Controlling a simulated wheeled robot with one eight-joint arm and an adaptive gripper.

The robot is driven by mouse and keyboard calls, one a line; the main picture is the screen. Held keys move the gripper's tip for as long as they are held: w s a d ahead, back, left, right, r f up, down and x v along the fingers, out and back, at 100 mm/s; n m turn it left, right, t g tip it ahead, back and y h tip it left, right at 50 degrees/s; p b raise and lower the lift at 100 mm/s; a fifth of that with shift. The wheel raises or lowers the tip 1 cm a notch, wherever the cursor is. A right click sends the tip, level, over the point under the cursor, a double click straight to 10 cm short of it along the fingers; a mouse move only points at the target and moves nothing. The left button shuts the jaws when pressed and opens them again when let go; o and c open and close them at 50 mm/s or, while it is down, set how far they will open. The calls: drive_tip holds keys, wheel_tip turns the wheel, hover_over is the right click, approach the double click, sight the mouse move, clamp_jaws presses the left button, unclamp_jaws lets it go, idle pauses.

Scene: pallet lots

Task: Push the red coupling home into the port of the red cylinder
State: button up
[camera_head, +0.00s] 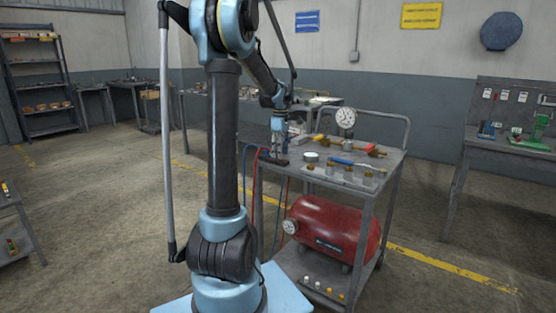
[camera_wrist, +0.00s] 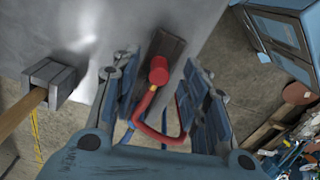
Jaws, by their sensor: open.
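The red coupling (camera_wrist: 158,70) shows in the wrist view as a round red end in front of a dark block (camera_wrist: 168,46), with a red hose (camera_wrist: 149,129) curving below it. My gripper (camera_wrist: 162,82) is open, with one finger on each side of the coupling; I cannot tell whether they touch it. In the head view my gripper (camera_head: 278,143) is at the left end of the cart top. A red cylinder (camera_head: 335,229), a tank with a gauge, lies on the cart's lower shelf. Its port cannot be made out, and the coupling is too small to tell there.
The cart top (camera_head: 327,178) holds a gauge (camera_head: 345,118), a blue-handled tool (camera_head: 350,163) and small brass parts. A wooden-handled tool with a grey head (camera_wrist: 52,83) is left in the wrist view. Red and blue hoses hang at the cart's left side. Open floor lies right of the cart.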

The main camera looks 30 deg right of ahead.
drive_tip(key=shift+f, duration=0.9)
clamp_jaws()
drive_tip(key=shift+r, duration=0.1)
wheel_tip(320, 180, up, 10)
idle(0.5)
